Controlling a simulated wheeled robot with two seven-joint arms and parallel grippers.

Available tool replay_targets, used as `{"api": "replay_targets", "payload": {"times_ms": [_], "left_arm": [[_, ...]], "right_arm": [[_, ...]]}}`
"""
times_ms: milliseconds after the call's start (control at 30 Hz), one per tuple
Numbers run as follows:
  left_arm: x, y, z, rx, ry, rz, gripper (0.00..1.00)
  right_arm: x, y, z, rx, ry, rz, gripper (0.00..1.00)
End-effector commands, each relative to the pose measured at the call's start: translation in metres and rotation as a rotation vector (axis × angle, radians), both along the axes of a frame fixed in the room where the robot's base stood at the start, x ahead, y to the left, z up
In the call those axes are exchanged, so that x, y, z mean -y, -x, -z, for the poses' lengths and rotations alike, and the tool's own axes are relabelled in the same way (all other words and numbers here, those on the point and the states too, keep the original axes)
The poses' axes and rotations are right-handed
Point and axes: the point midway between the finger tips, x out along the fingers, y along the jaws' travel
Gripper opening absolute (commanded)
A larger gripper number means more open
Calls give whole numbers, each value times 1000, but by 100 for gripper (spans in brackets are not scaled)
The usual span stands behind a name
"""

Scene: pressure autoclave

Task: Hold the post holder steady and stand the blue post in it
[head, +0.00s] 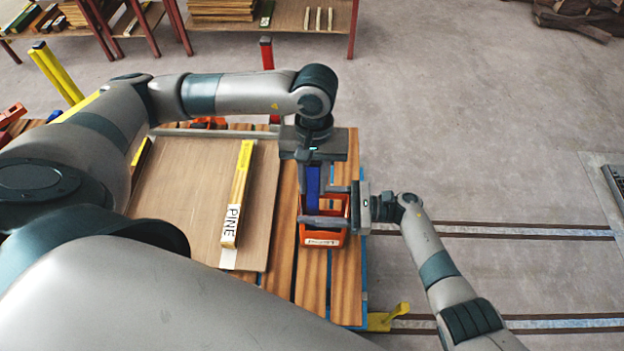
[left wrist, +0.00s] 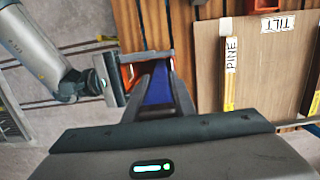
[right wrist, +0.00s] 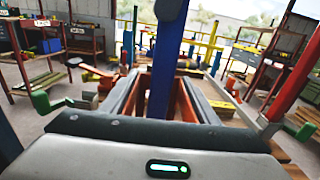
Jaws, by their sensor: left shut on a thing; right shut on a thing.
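The blue post (head: 312,188) hangs upright below my left gripper (head: 313,170), which is shut on its upper part. In the left wrist view the post (left wrist: 158,86) lies between the two fingers. The orange post holder (head: 322,239) stands on the slatted wooden top. My right gripper (head: 326,206) is shut on the holder from the right, one finger along each side. In the right wrist view the post (right wrist: 164,65) reaches down between the holder's walls (right wrist: 187,106). I cannot tell whether its lower end touches the holder's bottom.
A brown board (head: 180,200) with a yellow-ended PINE strip (head: 237,195) lies left of the holder. A red upright (head: 267,54) stands behind the slatted top. A yellow piece (head: 388,319) sticks out at its front right corner. The floor to the right is mostly clear.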

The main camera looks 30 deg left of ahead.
Motion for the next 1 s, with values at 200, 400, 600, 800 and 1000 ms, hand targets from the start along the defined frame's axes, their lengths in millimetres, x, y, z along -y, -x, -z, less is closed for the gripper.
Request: {"api": "replay_targets", "payload": {"times_ms": [200, 400, 600, 800, 1000], "left_arm": [[0, 0, 3, 2, 1, 0, 0], [0, 0, 3, 1, 0, 0, 28], [0, 0, 3, 1, 1, 1, 45], [0, 0, 3, 0, 0, 0, 45], [0, -2, -7, 2, 0, 0, 45]], "right_arm": [[0, 0, 0, 0, 0, 0, 25], [0, 0, 0, 0, 0, 0, 25], [0, 0, 0, 0, -1, 0, 25], [0, 0, 0, 0, -1, 0, 25], [0, 0, 0, 0, -1, 0, 25]]}}
